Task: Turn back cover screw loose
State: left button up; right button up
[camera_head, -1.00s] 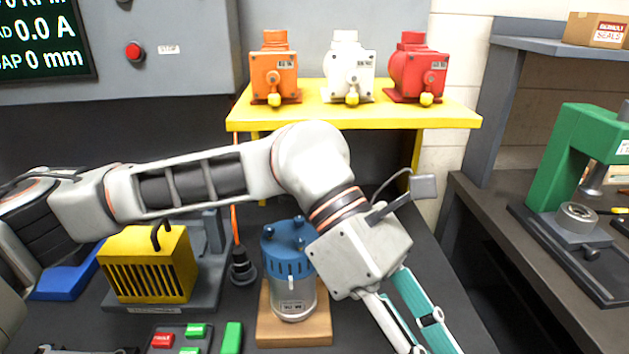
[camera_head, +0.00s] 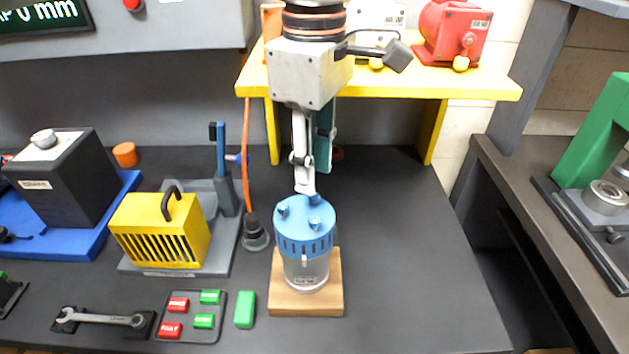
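The motor (camera_head: 306,270) stands upright on a wooden block (camera_head: 334,300), with a silver body and a blue back cover (camera_head: 292,246) on top. Blue screw heads stick up from the cover: one at its left (camera_head: 282,210), another at the back right (camera_head: 315,200). My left gripper (camera_head: 314,183) points straight down over the cover's back edge. Its pale finger and teal-padded finger look apart, the teal one farther back. The pale fingertip is close to the back-right screw; I cannot tell whether it touches. My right gripper is not in view.
A yellow shelf (camera_head: 480,88) with motors on it, including a red one (camera_head: 450,35), stands behind. Left are a yellow ribbed unit (camera_head: 160,232), a button tray (camera_head: 190,338), a green block (camera_head: 245,310) and a wrench (camera_head: 100,318). The bench at right is clear.

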aim_at(314, 195)
pick_arm(q)
jog(key=shift+f, duration=1.85)
grip_shut()
